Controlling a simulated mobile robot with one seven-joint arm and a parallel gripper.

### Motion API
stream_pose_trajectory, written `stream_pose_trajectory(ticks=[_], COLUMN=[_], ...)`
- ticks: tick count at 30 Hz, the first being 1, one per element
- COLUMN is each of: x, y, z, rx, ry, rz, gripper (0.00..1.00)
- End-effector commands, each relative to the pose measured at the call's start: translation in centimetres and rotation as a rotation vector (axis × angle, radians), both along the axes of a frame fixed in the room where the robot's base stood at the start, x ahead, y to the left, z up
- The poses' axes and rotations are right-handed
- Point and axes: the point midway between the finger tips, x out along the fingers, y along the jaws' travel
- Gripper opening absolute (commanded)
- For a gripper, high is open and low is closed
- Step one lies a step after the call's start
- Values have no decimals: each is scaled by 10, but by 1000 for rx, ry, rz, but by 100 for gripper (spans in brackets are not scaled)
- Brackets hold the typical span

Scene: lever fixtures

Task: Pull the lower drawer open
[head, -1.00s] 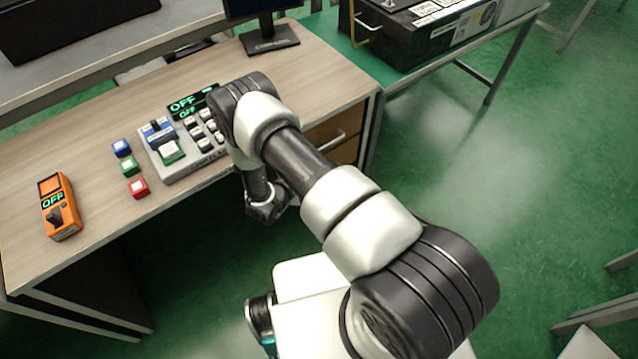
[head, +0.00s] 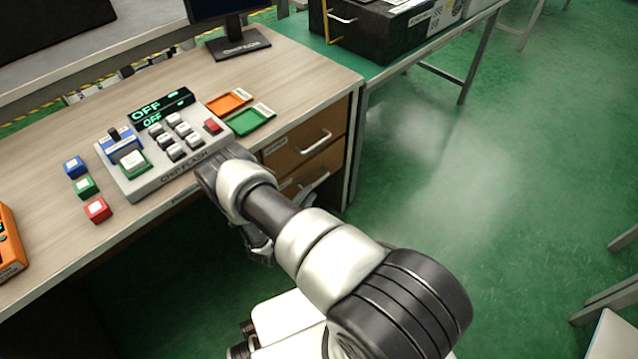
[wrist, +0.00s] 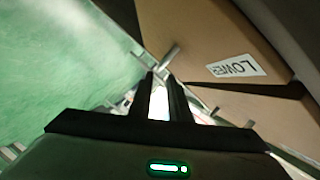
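The lower drawer (head: 325,164) is a brown front low on the right end of the desk, and it looks closed. Its metal bar handle (head: 313,182) shows just right of my arm. In the wrist view the drawer front (wrist: 205,35) carries a white "LOWER" label, and a metal handle (wrist: 170,56) lies just beyond the fingertips. My gripper (wrist: 161,76) is open, with a narrow gap between its two dark fingers and nothing clearly held.
The upper drawer (head: 295,146), also closed, has its own handle (head: 314,141) above. On the desk (head: 310,75) are a grey control panel (head: 165,165), small coloured blocks, and orange and green trays. Green floor (head: 440,210) is free to the right.

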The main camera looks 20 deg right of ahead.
Motion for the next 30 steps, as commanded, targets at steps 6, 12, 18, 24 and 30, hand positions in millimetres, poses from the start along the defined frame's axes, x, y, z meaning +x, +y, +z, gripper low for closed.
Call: stream_pose_trajectory(ticks=[6, 12, 18, 24, 30], x=[29, 47, 54, 55, 55], y=[-37, -58, -66, -67, -67], z=[-13, -18, -19, -19, -19], rx=[0, -1, 0, 1, 0], ry=[-2, 0, -1, 1, 0], rz=[-3, -1, -1, -1, 0], gripper=[17, 17, 17, 17, 0])
